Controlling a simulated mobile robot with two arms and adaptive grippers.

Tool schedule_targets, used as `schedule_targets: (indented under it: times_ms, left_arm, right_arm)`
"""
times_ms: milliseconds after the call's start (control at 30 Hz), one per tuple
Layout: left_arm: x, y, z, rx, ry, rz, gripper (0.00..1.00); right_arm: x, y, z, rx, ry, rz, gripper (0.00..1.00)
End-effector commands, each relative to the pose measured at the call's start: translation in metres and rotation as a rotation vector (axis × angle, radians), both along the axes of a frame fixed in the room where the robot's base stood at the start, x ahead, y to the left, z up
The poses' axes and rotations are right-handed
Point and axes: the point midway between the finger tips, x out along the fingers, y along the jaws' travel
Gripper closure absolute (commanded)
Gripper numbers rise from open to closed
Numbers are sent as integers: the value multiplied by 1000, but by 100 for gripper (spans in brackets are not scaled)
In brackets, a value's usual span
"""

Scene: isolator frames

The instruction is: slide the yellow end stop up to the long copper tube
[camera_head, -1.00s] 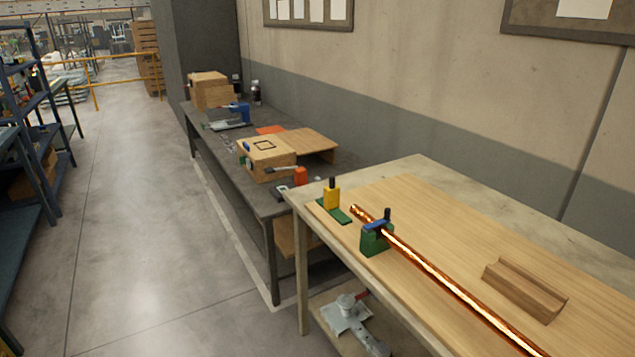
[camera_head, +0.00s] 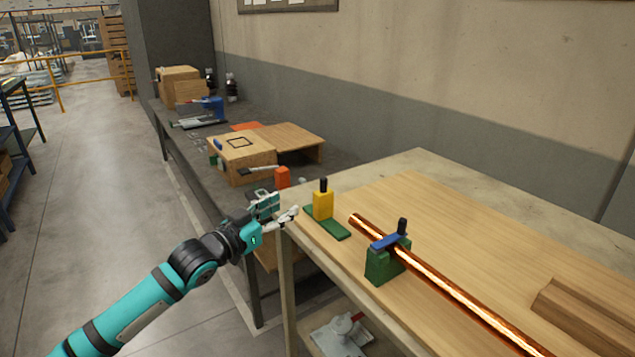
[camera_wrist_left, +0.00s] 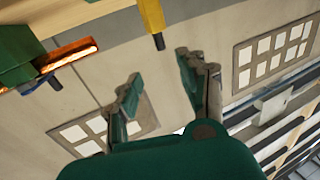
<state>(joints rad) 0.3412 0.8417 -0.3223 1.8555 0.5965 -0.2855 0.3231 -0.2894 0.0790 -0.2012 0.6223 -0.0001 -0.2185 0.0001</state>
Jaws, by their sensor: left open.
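The yellow end stop (camera_head: 323,204) has a black knob on top and stands on a green plate (camera_head: 333,229) near the table's left corner. The long copper tube (camera_head: 450,291) lies across a green support with a blue clamp (camera_head: 386,257). A gap shows between the tube's near end and the end stop. My left gripper (camera_head: 281,206) is open and empty, just left of the end stop and apart from it. In the left wrist view, the open fingers (camera_wrist_left: 158,84) are below the yellow end stop (camera_wrist_left: 152,17), and the copper tube (camera_wrist_left: 68,55) shows at the left. My right gripper is not in view.
A wooden block (camera_head: 585,318) lies at the right of the wooden table (camera_head: 430,165). A dark bench (camera_head: 350,160) behind holds wooden boxes (camera_head: 243,157) and an orange item (camera_head: 282,177). A metal tool (camera_head: 340,337) lies on the lower shelf.

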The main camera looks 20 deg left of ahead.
Motion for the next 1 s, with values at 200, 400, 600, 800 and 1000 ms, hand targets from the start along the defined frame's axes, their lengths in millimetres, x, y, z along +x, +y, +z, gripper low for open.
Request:
schedule_targets:
  times_ms: [200, 400, 600, 800, 1000]
  left_arm:
    - [45, -17, 4, -1, -4, 0, 59]
    - [86, -31, 3, -1, -3, 1, 59]
    - [122, -44, 2, 2, -2, 2, 59]
    - [142, -51, 1, 2, -2, 1, 59]
    - [147, -53, 0, 3, -1, 1, 59]
  right_arm:
    - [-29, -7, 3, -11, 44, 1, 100]
    - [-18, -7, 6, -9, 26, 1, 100]
    - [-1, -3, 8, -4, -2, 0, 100]
    - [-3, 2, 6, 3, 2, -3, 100]
    - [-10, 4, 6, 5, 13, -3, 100]
